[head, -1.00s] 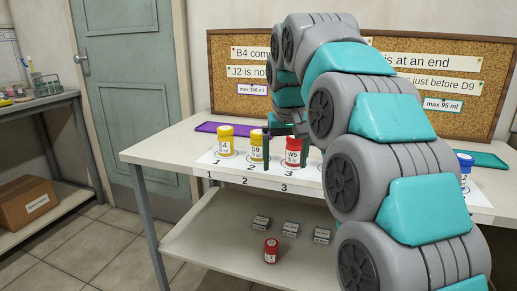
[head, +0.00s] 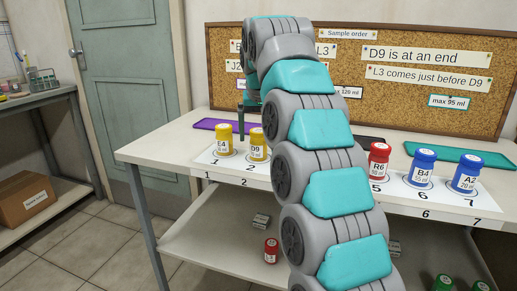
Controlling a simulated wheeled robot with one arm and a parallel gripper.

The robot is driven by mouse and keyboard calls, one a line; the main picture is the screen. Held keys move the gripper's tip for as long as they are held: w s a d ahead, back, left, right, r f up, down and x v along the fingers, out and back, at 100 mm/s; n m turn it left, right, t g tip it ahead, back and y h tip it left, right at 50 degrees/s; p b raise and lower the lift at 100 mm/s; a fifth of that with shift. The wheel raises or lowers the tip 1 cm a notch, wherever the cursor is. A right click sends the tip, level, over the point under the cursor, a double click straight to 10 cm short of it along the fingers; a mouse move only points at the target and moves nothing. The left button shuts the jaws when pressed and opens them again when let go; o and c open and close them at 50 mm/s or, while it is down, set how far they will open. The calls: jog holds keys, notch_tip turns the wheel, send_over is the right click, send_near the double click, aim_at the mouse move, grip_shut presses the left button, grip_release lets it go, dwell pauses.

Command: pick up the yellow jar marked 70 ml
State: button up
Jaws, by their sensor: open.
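Two yellow jars stand upright on the numbered white strip (head: 210,161): E4 (head: 224,139) at place 1 and D9 (head: 258,146) at place 2. Their small volume markings are too blurred to read surely, so I cannot tell which is 70 ml. My gripper (head: 247,116) is open, beside and above the gap between the two jars in the picture. One dark finger shows; the rest is mostly hidden behind my arm. It holds no jar that I can see.
Red jar R6 (head: 378,160) and blue jars B4 (head: 420,168) and A2 (head: 466,173) stand to the right. My arm hides the middle places. Purple (head: 215,125) and teal (head: 446,154) trays lie behind. A red jar (head: 271,250) stands on the lower shelf.

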aim_at(258, 147)
jog(key=shift+x, duration=2.8)
jog(key=shift+s, duration=0.1)
jog(key=c, duration=1.5)
